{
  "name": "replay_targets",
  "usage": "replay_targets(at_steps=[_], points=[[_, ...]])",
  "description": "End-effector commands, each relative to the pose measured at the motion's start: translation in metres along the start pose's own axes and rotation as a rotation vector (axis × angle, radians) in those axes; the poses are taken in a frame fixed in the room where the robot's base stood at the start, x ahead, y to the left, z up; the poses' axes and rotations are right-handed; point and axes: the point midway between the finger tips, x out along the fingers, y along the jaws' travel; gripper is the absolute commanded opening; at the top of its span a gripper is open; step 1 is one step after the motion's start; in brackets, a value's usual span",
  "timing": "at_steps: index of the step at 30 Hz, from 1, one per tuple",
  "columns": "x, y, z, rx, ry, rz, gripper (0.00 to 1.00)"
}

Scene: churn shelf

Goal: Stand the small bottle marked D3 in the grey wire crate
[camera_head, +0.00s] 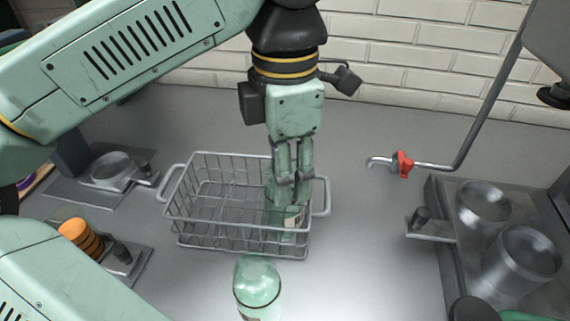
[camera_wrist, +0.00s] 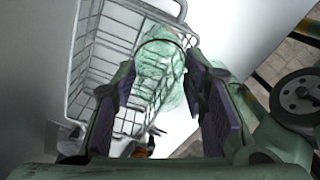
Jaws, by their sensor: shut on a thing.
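My gripper (camera_head: 293,180) points down over the right end of the grey wire crate (camera_head: 188,245). It is shut on a small pale green glass bottle (camera_head: 288,212), which stands about upright behind the crate's front wires at the right end. A pale label shows on the bottle, but I cannot read its mark. I cannot tell whether its base touches the crate floor. In the wrist view the bottle (camera_wrist: 160,62) is between the purple-lined fingers (camera_wrist: 160,75), with the crate (camera_wrist: 95,50) around and left of it. The rest of the crate looks empty.
Another green glass bottle (camera_head: 257,283) stands just in front of the crate. Orange discs (camera_head: 80,236) and a metal dish (camera_head: 112,168) are at left. A red-handled tap (camera_head: 402,163) and steel pots (camera_head: 520,258) are at right. Bare counter lies behind the crate.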

Motion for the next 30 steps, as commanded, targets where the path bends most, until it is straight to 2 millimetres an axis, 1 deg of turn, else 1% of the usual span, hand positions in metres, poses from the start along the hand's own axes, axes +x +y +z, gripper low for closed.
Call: replay_targets(at_steps=[10, 23, 30], points=[[0.001, 0.000, 0.000, 0.000, 0.000, 0.000, 0.00], [0.021, 0.000, 0.000, 0.000, -0.001, 0.000, 0.00], [0.022, 0.000, 0.000, 0.000, 0.000, 0.000, 0.00]])
